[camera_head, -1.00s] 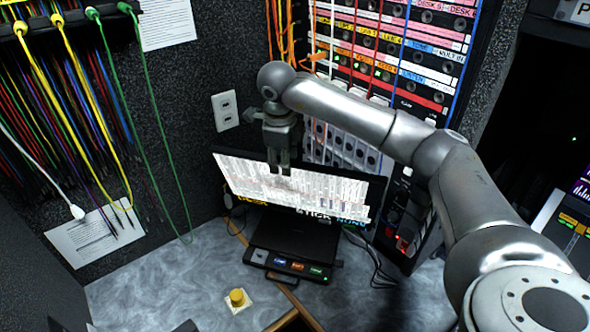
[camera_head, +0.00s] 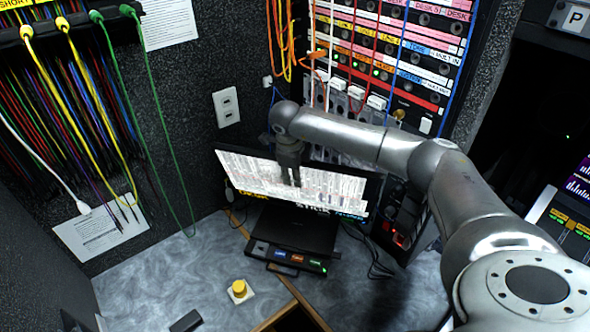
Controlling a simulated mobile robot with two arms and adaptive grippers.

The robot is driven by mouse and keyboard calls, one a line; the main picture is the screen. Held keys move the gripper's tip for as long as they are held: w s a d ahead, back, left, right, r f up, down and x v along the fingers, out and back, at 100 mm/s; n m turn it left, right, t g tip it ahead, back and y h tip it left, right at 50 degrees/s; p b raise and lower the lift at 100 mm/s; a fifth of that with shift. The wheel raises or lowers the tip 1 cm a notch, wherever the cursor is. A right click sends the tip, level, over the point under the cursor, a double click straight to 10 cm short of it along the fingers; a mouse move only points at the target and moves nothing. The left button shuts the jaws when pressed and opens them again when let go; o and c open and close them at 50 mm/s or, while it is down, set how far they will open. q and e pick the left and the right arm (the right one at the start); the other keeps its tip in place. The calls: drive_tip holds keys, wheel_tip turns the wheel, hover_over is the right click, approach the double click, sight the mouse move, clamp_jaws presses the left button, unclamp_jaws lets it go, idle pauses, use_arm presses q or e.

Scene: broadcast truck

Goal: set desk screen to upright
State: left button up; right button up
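The desk screen (camera_head: 330,197) stands on a black base (camera_head: 295,232) on the desk in the corner. Its lit face shows a white, busy picture and looks tilted back. My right gripper (camera_head: 291,182) points down in front of the screen's face, over its upper middle part. Its two fingers look close together with a narrow gap at most, and I cannot tell whether they touch the screen. Nothing is seen held between them. My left gripper is not clearly in view.
A yellow button (camera_head: 239,288) on a pale plate sits on the desk in front. A rack with cables (camera_head: 390,60) rises behind my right arm. Coloured cables (camera_head: 75,120) hang at the left, near a paper sheet (camera_head: 100,230). Desk surface left of the base is clear.

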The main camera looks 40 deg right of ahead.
clamp_jaws()
drive_tip(key=shift+d, duration=0.1)
idle(0.3)
